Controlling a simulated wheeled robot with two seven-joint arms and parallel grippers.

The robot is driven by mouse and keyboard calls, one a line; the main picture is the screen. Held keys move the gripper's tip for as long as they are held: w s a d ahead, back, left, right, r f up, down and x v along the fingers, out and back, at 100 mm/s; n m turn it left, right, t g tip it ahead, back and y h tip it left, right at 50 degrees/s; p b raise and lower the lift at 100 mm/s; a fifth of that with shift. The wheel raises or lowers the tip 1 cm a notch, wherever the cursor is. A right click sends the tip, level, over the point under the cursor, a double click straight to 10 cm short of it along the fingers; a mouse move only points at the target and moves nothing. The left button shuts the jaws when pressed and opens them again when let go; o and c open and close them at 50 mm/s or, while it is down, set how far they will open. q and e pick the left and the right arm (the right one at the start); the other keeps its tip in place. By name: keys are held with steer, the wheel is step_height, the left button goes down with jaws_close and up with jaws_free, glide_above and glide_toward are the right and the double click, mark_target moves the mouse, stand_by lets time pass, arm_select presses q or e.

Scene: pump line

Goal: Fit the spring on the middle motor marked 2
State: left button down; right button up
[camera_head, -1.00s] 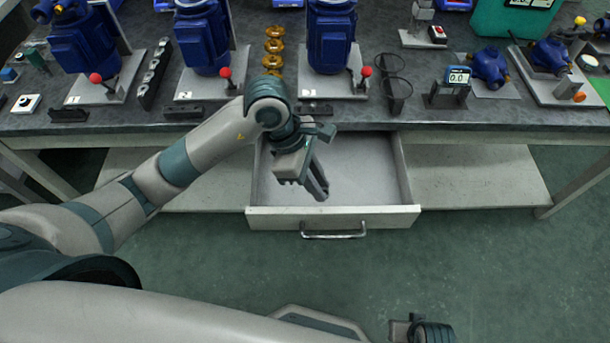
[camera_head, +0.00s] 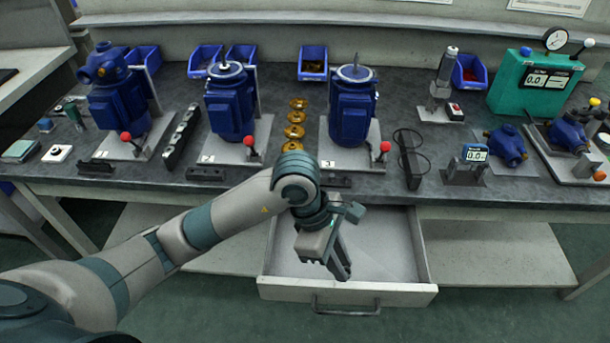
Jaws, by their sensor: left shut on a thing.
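The middle motor (camera_head: 229,108) is blue and upright on a grey plate, with a bare shaft pointing up from its round top flange. The mark on its plate is too small to read surely. My left gripper (camera_head: 345,272) points down over the open drawer (camera_head: 390,291), in front of the bench and to the right of the middle motor. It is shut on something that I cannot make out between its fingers. I cannot pick out the spring. My right gripper is out of view.
A similar motor (camera_head: 353,105) with a bare shaft stands to the right; the left motor (camera_head: 118,100) carries a blue pump head. Red-knobbed levers stand beside the motors. Brass parts (camera_head: 296,117) lie between two motors. Blue bins (camera_head: 206,60) line the back. The drawer looks empty.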

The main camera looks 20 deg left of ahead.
arm_select(q)
steer(key=w+a+r+m+g+y, duration=0.1)
steer(key=a+r+m+g+y, duration=0.1)
steer(key=a+r+m, duration=0.2)
steer(key=w+a+r+m+g+y, duration=0.1)
steer(key=a+r+m, duration=0.3)
steer(key=a+m, duration=0.6)
steer(key=m+g+y, duration=0.1)
steer(key=m, duration=0.3)
steer(key=shift+w+g+y, duration=0.2)
steer(key=shift+g+y, duration=0.1)
steer(key=shift+a, duration=0.1)
